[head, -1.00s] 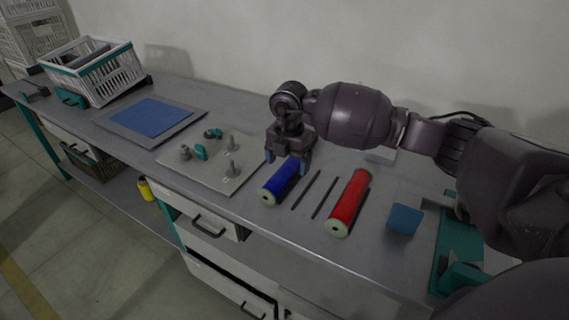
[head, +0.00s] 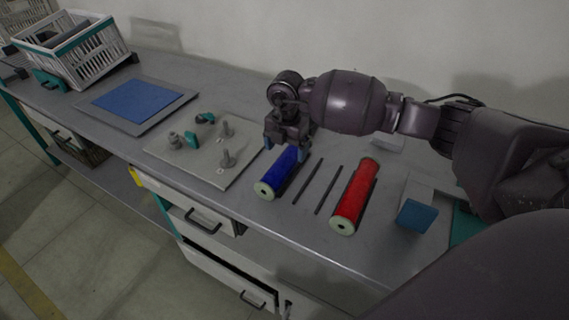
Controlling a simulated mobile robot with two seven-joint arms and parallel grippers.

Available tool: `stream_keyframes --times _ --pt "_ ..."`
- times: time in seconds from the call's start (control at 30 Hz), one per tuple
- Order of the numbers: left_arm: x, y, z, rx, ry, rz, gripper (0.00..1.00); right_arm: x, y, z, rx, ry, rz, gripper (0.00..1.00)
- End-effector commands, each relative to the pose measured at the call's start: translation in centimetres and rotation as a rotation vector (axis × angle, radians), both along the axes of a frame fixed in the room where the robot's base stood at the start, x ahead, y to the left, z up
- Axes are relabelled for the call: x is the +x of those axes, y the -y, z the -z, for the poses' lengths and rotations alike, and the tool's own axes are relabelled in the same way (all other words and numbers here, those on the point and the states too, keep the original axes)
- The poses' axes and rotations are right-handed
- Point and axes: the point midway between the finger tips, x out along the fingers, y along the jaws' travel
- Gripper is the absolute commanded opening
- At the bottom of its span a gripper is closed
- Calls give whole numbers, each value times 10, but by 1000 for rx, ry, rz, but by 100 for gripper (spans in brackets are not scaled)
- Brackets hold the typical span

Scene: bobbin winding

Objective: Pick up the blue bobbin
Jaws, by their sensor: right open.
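The blue bobbin (head: 279,173) lies on the grey workbench in the head view, its pale end facing the front edge. My right gripper (head: 286,151) is above the far end of the blue bobbin, pointing down. Its fingers are open, one to each side of the bobbin's far end. I cannot tell whether they touch it. My left gripper is not in view.
A red bobbin (head: 354,195) lies to the right, with two thin dark rods (head: 317,187) between. A grey plate (head: 207,171) with pegs is on the left. A blue block (head: 416,216) stands at right. A blue mat (head: 137,101) and white crate (head: 75,50) are farther left.

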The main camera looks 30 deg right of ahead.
Motion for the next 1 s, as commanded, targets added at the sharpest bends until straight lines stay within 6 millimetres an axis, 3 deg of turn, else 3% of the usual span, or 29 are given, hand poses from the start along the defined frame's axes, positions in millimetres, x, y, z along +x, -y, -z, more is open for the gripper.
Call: stream_keyframes --times 0.17,0.43,0.73,1.0 --pt "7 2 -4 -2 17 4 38 -1 -1 11 1 -1 0 86" --pt "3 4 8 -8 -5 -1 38 -3 -4 48 1 -3 1 86" --pt "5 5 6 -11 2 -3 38 -2 -3 51 1 3 0 86" --pt "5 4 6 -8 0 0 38 -2 -3 51 0 2 0 45"
